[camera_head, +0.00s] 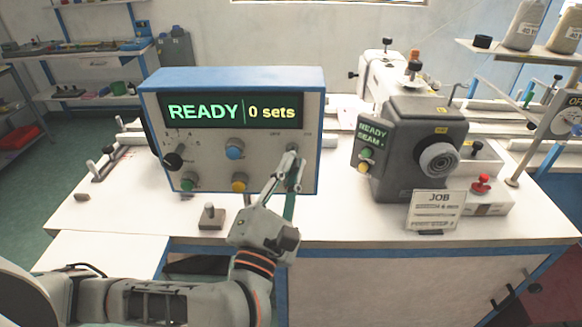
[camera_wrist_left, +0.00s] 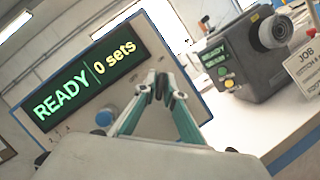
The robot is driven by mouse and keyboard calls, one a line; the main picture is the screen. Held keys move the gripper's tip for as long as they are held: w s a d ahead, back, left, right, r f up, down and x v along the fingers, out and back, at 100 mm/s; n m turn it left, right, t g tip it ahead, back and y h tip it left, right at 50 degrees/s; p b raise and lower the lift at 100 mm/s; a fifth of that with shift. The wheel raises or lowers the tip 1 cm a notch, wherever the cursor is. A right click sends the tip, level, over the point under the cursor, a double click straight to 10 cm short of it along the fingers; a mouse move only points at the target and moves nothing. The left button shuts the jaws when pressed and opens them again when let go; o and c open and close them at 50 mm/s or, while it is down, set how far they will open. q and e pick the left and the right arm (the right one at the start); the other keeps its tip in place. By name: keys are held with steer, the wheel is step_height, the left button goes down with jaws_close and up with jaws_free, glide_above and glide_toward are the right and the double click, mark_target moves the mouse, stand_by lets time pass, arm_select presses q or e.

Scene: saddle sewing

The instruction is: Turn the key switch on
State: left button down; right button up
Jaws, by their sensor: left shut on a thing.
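A control box (camera_head: 228,140) with a blue rim stands on the white table, and its display (camera_head: 232,111) reads "READY" and "0 sets". My left gripper (camera_head: 290,160) is at the lower right of the box's front panel. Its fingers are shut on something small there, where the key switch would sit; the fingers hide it. In the left wrist view the fingertips (camera_wrist_left: 157,85) meet against the panel beside the display (camera_wrist_left: 91,76). The panel also carries a black selector knob (camera_head: 174,160), a blue knob (camera_head: 235,148), a green button (camera_head: 188,181) and a yellow button (camera_head: 239,182). My right gripper is not in view.
A grey sewing machine head (camera_head: 420,130) with a small "READY" screen stands to the right. A JOB card (camera_head: 434,210) and a red button (camera_head: 481,183) are near it. A small block with a lever (camera_head: 211,216) stands before the box. Bare table (camera_head: 335,215) lies between box and machine.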

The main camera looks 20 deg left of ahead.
arm_select(q)
steer(key=c, duration=2.2)
jaws_free()
steer(key=shift+c, duration=0.2)
steer(key=v, duration=1.2)
steer(key=shift+r, duration=0.1)
